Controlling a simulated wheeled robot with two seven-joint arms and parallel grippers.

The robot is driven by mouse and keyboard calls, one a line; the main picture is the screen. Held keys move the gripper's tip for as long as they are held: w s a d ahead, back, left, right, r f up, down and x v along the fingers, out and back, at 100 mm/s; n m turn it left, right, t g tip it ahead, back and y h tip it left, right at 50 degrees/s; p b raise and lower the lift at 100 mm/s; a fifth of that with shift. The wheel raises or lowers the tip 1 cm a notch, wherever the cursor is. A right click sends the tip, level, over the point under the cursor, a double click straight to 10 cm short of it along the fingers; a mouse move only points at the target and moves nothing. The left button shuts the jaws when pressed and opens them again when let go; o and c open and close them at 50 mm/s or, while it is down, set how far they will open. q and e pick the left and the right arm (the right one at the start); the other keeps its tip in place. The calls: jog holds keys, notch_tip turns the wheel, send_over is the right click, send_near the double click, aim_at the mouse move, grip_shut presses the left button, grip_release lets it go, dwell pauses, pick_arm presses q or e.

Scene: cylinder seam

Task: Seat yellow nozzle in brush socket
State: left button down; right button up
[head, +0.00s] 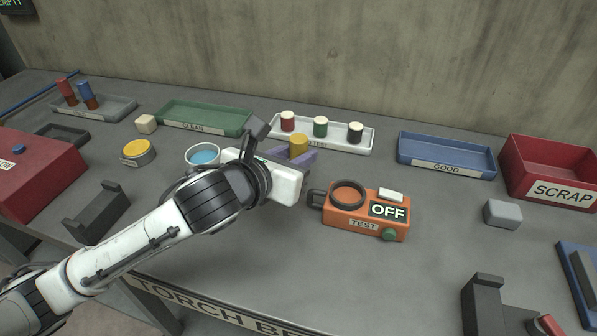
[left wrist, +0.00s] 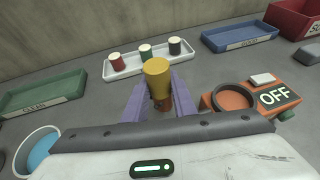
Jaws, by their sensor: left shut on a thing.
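The yellow nozzle (head: 299,145) is a short yellow cylinder with a copper-brown lower part, which shows in the left wrist view (left wrist: 157,74). My left gripper (head: 297,157) is shut on it, with a purple finger on each side. The nozzle is roughly upright, in front of the white tray. Its lower end is partly hidden by the gripper. I cannot pick out the brush socket for sure; a round yellow-topped holder (head: 138,151) with an unreadable label stands at the left. My right gripper is not in view.
An orange tester (head: 382,222) reading OFF, with a dark ring, stands right of the gripper. A blue-filled cup (head: 203,157) is close on the left. Behind are a green tray (head: 205,117), a white tray (head: 365,137) with capped cylinders, and a blue tray (head: 446,157).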

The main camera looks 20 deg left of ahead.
pick_arm(q)
jog(key=shift+f+b, duration=0.3)
jog(key=shift+f, duration=1.8)
jog(key=c, duration=1.7)
grip_release()
jog(key=shift+c, duration=0.2)
